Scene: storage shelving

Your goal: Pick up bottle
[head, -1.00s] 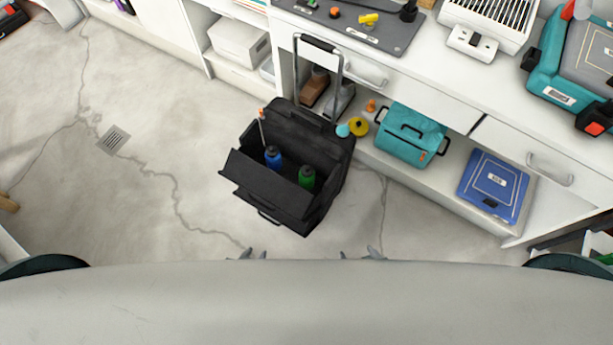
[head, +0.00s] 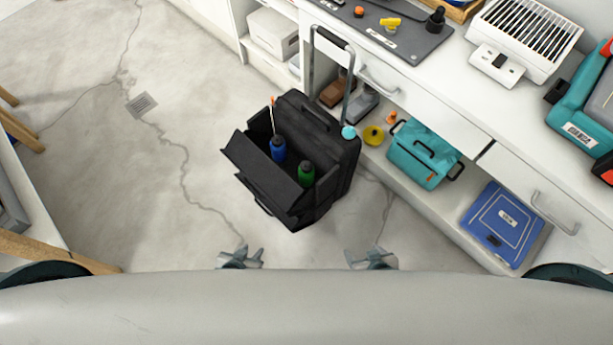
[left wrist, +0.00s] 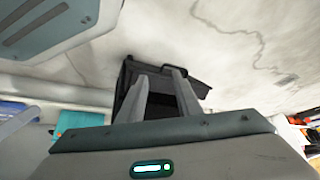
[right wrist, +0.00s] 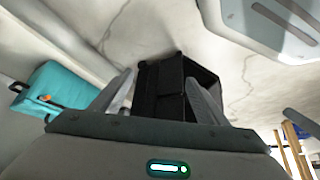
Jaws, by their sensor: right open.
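A blue bottle (head: 278,148) and a green bottle (head: 305,172) with dark caps stand inside an open black trolley case (head: 262,168) on the floor in the head view. My left gripper (head: 243,254) and right gripper (head: 374,257) are at the bottom of the head view, apart from the case and empty. In the left wrist view the left fingers (left wrist: 160,88) are apart with the case (left wrist: 193,78) beyond them. In the right wrist view the right fingers (right wrist: 158,88) are spread with the case (right wrist: 172,92) beyond. Neither wrist view shows the bottles.
A white bench with drawers runs along the right. Its lower shelf holds a teal bag (head: 424,154) and a blue case (head: 502,223). A yellow roll (head: 373,135) sits near the trolley case. Floor is clear left of the case; a wooden-legged table (head: 40,225) stands at far left.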

